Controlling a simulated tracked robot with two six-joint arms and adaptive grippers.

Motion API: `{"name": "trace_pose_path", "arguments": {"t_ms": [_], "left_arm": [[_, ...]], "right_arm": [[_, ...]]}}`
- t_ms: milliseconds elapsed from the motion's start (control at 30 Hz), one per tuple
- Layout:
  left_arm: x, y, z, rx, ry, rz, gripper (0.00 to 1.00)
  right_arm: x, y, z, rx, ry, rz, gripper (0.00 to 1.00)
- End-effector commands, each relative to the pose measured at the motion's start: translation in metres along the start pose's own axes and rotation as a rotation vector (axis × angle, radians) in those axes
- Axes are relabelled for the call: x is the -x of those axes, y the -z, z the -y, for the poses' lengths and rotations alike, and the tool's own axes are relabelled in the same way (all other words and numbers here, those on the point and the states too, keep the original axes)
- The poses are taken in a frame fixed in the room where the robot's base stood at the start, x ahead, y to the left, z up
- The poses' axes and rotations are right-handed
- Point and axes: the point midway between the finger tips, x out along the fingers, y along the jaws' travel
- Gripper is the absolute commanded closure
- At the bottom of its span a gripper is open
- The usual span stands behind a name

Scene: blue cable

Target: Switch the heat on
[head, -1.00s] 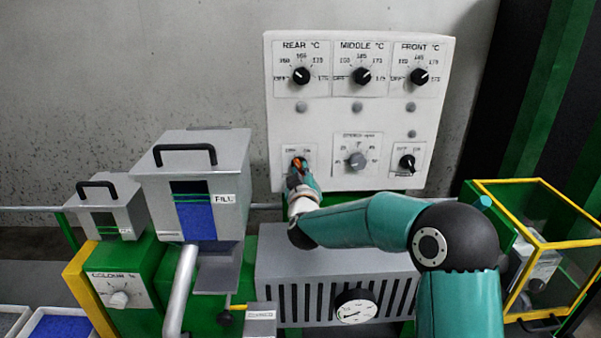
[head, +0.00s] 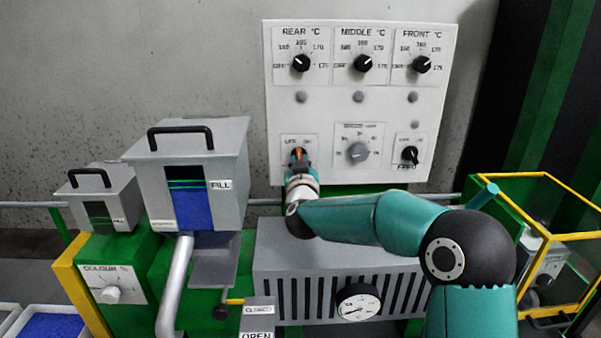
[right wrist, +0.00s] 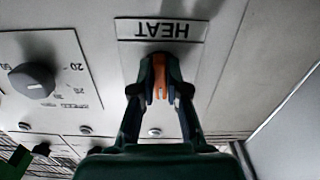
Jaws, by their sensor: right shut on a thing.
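The knob's exact setting is hidden by the fingers. My left gripper is not in view.
The panel (head: 345,105) also holds the rear (head: 301,63), middle (head: 363,63) and front (head: 421,64) temperature knobs, a grey speed knob (head: 358,152) and a black feed switch (head: 409,155). A grey fill hopper (head: 190,150) stands left of my arm. A yellow-framed guard (head: 540,235) stands right.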

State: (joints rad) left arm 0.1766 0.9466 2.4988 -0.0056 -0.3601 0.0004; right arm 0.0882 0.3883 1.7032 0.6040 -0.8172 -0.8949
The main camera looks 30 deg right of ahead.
Motion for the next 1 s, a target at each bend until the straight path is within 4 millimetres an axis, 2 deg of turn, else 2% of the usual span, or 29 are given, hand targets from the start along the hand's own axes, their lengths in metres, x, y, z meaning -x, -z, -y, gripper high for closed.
{"name": "trace_pose_path", "arguments": {"t_ms": [100,500,733,1000], "left_arm": [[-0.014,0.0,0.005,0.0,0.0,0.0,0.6],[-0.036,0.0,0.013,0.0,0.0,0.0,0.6],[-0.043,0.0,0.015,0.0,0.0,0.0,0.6],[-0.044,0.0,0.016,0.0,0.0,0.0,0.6]], "right_arm": [[0.0,-0.005,0.003,-0.112,0.004,0.001,1.0],[0.0,-0.003,0.004,-0.448,0.003,0.002,1.0],[0.0,-0.002,0.005,-0.56,0.003,0.004,1.0],[0.0,-0.001,0.005,-0.607,0.001,0.005,1.0]]}}
